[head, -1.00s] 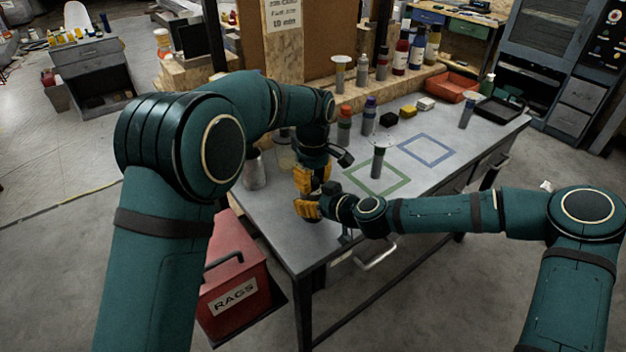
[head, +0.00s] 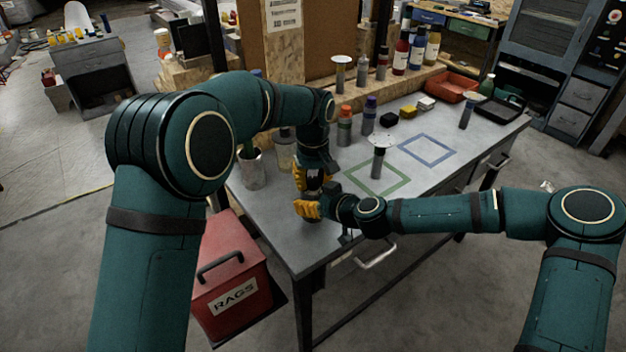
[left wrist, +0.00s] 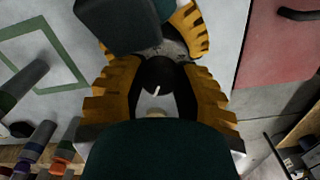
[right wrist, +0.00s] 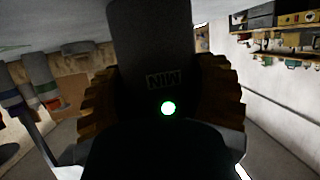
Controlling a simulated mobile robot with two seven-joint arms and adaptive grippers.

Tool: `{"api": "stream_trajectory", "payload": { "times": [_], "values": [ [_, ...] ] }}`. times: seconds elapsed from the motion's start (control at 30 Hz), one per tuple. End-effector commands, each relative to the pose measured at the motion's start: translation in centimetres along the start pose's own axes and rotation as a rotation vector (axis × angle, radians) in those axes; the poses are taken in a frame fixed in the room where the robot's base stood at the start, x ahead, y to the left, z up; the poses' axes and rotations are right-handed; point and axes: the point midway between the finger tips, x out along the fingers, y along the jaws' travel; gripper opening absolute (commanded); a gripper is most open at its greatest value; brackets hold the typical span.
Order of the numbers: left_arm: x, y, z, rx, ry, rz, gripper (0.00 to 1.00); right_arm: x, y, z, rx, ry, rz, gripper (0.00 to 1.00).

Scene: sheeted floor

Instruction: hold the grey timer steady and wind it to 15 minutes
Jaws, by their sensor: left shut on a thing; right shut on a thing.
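The grey timer (right wrist: 150,35) stands between the right gripper's fingers, and its label reading MIN faces the right wrist camera above a lit green spot. In the left wrist view its dial face (left wrist: 172,48) shows partly, with a black knob (left wrist: 158,72) carrying a white pointer line. My left gripper (head: 313,182) comes from above and is shut on the knob. My right gripper (head: 308,212) is shut on the timer's body from the side, near the bench's front left. The grippers hide most of the timer in the head view, and I cannot read the dial's numbers.
The grey bench (head: 290,240) has a green square outline (head: 350,180) and a blue one (head: 425,137). A dark cylinder with a pale top (head: 379,160) stands at the green outline. A metal cup (head: 251,172) is left of my grippers. A red RAGS bin (head: 235,290) stands below.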

Motion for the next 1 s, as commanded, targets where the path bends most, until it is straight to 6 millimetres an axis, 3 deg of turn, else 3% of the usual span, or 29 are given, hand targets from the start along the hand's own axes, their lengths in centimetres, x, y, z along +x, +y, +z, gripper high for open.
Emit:
{"api": "stream_trajectory", "payload": {
  "times": [0.4, 0.87, 0.9, 0.97, 1.0],
  "values": [
    [0.03, 0.02, 0.08, 0.165, -0.003, 0.001, 0.0, 0.01, 0.01, -0.09, -0.001, 0.002, 0.0, 0.21],
    [0.05, 0.02, 0.09, 0.179, -0.003, 0.0, 0.0, 0.01, 0.03, -0.11, -0.001, 0.002, 0.001, 0.21],
    [0.05, 0.03, 0.1, 0.179, -0.003, 0.001, 0.4, 0.01, 0.03, -0.11, -0.001, 0.002, 0.001, 0.21],
    [0.05, 0.03, 0.09, 0.179, -0.003, 0.001, 0.61, 0.01, 0.03, -0.11, -0.001, 0.002, 0.001, 0.21],
    [0.04, 0.02, 0.08, 0.179, -0.002, 0.001, 0.66, 0.01, 0.02, -0.1, -0.001, 0.002, 0.001, 0.21]
  ]
}}
